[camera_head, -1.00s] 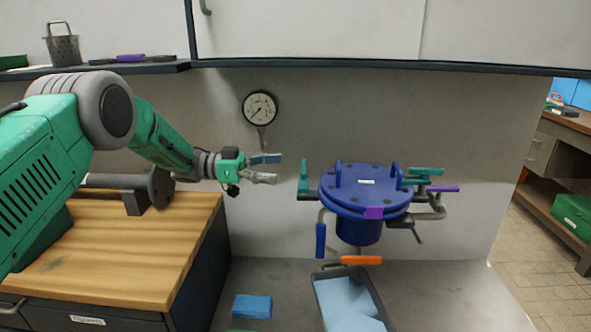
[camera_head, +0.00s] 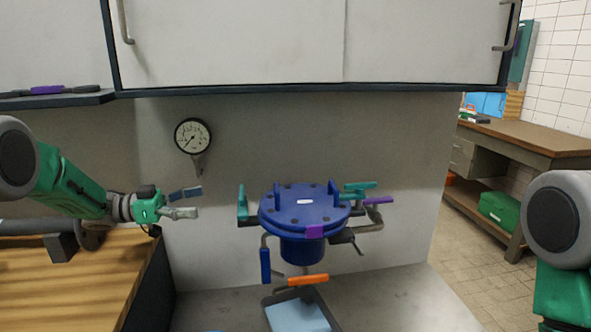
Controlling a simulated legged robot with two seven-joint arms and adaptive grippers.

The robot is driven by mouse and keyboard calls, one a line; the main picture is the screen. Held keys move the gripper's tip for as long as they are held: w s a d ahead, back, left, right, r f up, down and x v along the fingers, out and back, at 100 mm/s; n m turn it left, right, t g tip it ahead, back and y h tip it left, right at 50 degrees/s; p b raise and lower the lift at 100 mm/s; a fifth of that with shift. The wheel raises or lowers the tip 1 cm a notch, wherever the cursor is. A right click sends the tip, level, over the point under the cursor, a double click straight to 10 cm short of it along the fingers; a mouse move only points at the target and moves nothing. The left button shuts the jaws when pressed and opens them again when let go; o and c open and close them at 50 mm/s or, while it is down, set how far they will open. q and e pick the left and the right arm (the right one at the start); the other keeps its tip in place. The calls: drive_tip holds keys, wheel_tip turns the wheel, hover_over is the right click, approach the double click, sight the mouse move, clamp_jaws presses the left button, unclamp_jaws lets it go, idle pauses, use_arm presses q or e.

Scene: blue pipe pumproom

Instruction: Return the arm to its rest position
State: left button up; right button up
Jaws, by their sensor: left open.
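My left arm comes in from the left, green and grey. Its gripper (camera_head: 186,202) is open and empty, with its two fingers apart and pointing right. It hangs in free space left of the blue flanged vessel (camera_head: 303,213), apart from the vessel's teal handle (camera_head: 242,203). My right arm shows only as a green and grey link at the right edge; its gripper is out of view.
A pressure gauge (camera_head: 192,136) is on the wall above my left gripper. A wooden-topped bench (camera_head: 70,285) stands below my left arm. An orange handle (camera_head: 308,280) and a tray (camera_head: 330,318) are under the vessel. Wall cabinets (camera_head: 300,45) hang above. Open floor lies at the right.

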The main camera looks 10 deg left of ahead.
use_arm(q)
drive_tip(key=s+d+f+n+t+y, duration=0.3)
drive_tip(key=f+n+y, duration=0.15)
drive_tip(key=f, duration=0.55)
drive_tip(key=s+d+f+n+t+y, duration=0.2)
drive_tip(key=d+f+n+t+y, duration=0.15)
drive_tip(key=f+n, duration=0.4)
drive_tip(key=s+f+g+y, duration=0.3)
drive_tip(key=s+f+y, duration=0.1)
drive_tip(key=s+f, duration=0.55)
drive_tip(key=s+a+f+g+y, duration=0.1)
drive_tip(key=s+f+g, duration=0.1)
drive_tip(key=s, duration=0.8)
drive_tip(key=s+a+f+n+g+y, duration=0.1)
drive_tip(key=s+f+g+y, duration=0.1)
drive_tip(key=s, duration=0.8)
drive_tip(key=s+a+f+g+y, duration=0.2)
drive_tip(key=s+g, duration=0.2)
drive_tip(key=s, duration=0.6)
drive_tip(key=shift+s, duration=0.25)
drive_tip(key=shift+w+g, duration=0.15)
drive_tip(key=shift+g, duration=0.1)
